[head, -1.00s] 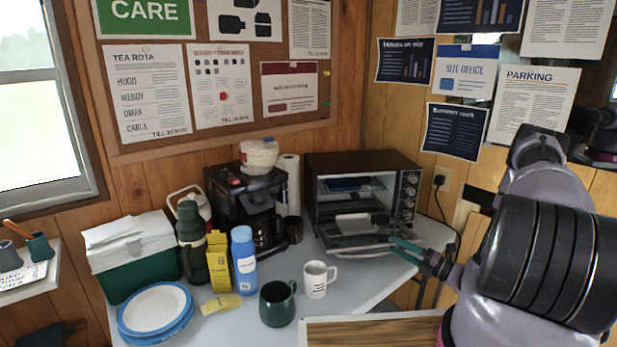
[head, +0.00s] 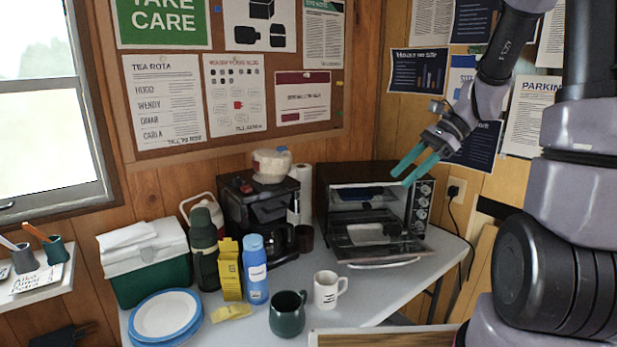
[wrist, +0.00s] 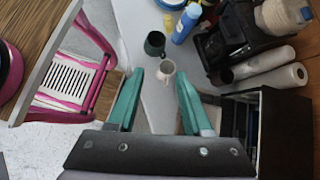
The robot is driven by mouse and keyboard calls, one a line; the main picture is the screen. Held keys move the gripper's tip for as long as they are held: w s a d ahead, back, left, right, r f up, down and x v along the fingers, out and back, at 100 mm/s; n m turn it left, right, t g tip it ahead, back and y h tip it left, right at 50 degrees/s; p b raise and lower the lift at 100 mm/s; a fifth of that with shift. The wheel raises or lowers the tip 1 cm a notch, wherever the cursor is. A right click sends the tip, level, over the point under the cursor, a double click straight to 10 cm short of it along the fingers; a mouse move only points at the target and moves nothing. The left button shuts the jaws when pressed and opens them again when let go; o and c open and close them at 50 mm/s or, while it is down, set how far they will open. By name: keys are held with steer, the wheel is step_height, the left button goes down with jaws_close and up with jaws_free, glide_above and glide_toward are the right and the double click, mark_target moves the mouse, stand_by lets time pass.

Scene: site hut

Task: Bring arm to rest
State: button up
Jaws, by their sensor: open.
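My gripper (head: 414,165) has teal fingers and is open and empty. In the head view it is raised in front of the right part of the toaster oven (head: 424,221), above its lowered door (head: 384,252). In the wrist view my gripper (wrist: 160,88) points down past the oven toward the table, with the white mug (wrist: 167,71) and dark green mug (wrist: 154,43) showing beyond the fingertips. Nothing is between the fingers.
The table (head: 402,284) holds a coffee maker (head: 262,222), a blue bottle (head: 254,268), a green flask (head: 205,250), a yellow box (head: 229,270), stacked plates (head: 165,315) and a green cooler (head: 150,277). Papers hang on the wall behind my arm.

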steer(key=s+d+r+n+t+h, duration=0.2)
steer(key=s+r+n+t+h, duration=0.4)
steer(key=s+r+n+t, duration=0.2)
steer(key=s+r+n, duration=0.2)
steer(key=s+r, duration=0.2)
steer(key=r, duration=0.2)
steer(key=shift+d+r+n+h, duration=0.25)
steer(key=shift+r+n+h, duration=0.15)
